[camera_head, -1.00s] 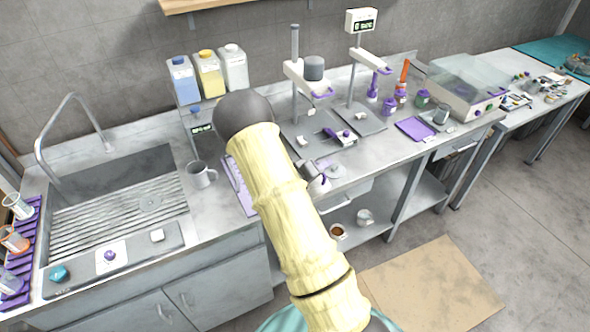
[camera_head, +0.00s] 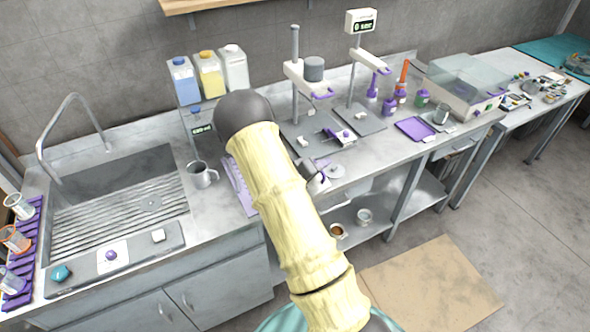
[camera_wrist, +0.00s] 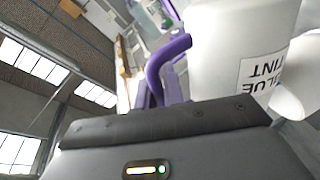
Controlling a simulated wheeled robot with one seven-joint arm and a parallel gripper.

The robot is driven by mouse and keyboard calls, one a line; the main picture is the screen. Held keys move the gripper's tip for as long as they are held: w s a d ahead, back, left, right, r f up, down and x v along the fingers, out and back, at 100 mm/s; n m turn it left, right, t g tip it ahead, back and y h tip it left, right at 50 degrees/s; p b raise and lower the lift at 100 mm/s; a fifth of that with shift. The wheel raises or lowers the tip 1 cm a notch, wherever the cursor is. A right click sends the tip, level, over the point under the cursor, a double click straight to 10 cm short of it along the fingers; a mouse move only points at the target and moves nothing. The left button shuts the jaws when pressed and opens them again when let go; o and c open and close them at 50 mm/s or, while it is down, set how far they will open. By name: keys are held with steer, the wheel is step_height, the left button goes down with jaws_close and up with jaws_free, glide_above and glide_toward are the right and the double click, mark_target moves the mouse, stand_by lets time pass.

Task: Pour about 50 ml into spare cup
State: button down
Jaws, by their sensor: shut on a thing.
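A white container (camera_wrist: 232,50) with a label reading "BLUE TINT" fills the right of the wrist view, its lettering upside down there. A curved purple piece (camera_wrist: 162,65), perhaps its handle, is beside it. My gripper (camera_head: 318,181) is shut on the container; its dark body crosses the wrist view, and the fingers are not clear. In the head view my arm hides most of gripper and container, over the counter's front edge. I cannot tell which vessel is the spare cup; no pouring stream is visible.
Two small cups, one with brown contents (camera_head: 338,231) and one pale (camera_head: 364,216), sit on the lower shelf. Stands (camera_head: 297,85), a purple tray (camera_head: 415,128) and bottles (camera_head: 389,106) occupy the counter behind my arm. The sink (camera_head: 115,190) is at left.

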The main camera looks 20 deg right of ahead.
mark_target(328, 183)
steer(key=shift+s+f+b, duration=0.15)
steer(key=shift+f+b, duration=0.25)
steer(key=shift+b, duration=0.15)
steer(key=m+b, duration=0.1)
steer(key=s+m+b, duration=0.1)
steer(key=shift+s+d+f+t+b, duration=0.15)
steer(key=shift+s+f+t+b, duration=0.05)
steer(key=shift+f+t+b, duration=0.1)
steer(key=shift+s+d+f+m+b, duration=0.1)
steer(key=shift+s+f+m+b, duration=0.35)
steer(key=shift+b, duration=0.7)
steer(key=shift+w+r+m, duration=0.1)
steer(key=shift+r+m, duration=0.15)
steer(key=shift+s+d+f+m+t+b, duration=0.15)
steer(key=shift+s+f+m+b, duration=0.1)
steer(key=shift+f+b, duration=0.3)
steer(key=shift+s+a+f+m+t+b, duration=0.15)
steer(key=shift+f+m+b, duration=0.15)
steer(key=shift+b, duration=0.35)
steer(key=shift+s+d+f+m+b, duration=0.2)
steer(key=shift+s+f+m+b, duration=0.25)
steer(key=shift+b, duration=0.6)
